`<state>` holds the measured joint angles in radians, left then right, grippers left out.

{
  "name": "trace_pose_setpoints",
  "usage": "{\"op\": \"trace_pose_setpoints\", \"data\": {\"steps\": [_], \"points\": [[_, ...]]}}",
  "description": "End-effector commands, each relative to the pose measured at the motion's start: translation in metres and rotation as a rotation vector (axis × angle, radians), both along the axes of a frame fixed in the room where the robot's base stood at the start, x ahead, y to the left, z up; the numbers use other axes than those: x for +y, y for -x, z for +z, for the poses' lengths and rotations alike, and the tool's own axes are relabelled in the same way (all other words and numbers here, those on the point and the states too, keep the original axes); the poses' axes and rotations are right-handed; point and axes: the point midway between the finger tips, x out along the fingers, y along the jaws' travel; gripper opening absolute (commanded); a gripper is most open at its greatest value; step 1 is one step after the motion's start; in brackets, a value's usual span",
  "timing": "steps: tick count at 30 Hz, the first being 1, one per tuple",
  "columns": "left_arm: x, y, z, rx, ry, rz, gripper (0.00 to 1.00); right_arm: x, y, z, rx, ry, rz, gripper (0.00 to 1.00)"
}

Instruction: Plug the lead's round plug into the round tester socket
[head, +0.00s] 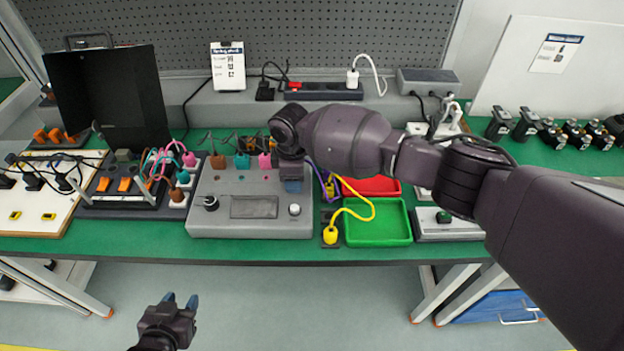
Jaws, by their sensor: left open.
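The grey tester box (222,222) stands on the green bench with a dark display and two knobs on its front. Brown, teal and pink plugs (265,161) with leads stand along its back edge. My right gripper (292,186) points down over the tester's right end, with its blue fingertips low at the top face. The fingers hide what lies between and behind them, so I cannot tell whether a plug or the round socket is there. A purple lead (324,181) runs just right of this gripper. My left gripper (180,301) is open and empty, in front of the bench.
A yellow lead with a yellow plug (330,235) lies right of the tester. Green (378,240) and red (372,187) trays stand beside it. A dark rack with coloured plugs (122,201) is close on the left. A power strip (322,93) lies behind.

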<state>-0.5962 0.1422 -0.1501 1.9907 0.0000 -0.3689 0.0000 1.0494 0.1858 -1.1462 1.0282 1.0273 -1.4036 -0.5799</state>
Motion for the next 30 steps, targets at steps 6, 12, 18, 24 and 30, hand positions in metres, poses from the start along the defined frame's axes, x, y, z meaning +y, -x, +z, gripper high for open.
{"op": "trace_pose_setpoints", "data": {"steps": [6, 12, 18, 24, 30], "points": [[0.0, 0.001, 0.0, 0.001, 0.0, 0.0, 0.43, 0.0, 0.0, 0.0, 0.0, 0.0, 0.0, 0.62], [0.001, 0.004, -0.002, 0.007, 0.0, 0.002, 0.43, 0.0, 0.0, 0.001, 0.0, 0.0, 0.0, 0.62], [0.001, 0.005, 0.001, 0.009, -0.001, 0.003, 0.43, 0.0, 0.0, 0.022, -0.002, -0.001, 0.001, 0.62], [0.001, 0.004, 0.006, 0.005, 0.0, 0.003, 0.43, 0.0, -0.001, 0.06, -0.003, -0.001, 0.001, 0.62], [0.001, 0.002, 0.009, 0.0, 0.0, 0.002, 0.43, 0.0, 0.0, 0.09, -0.001, -0.001, 0.0, 0.62]]}}
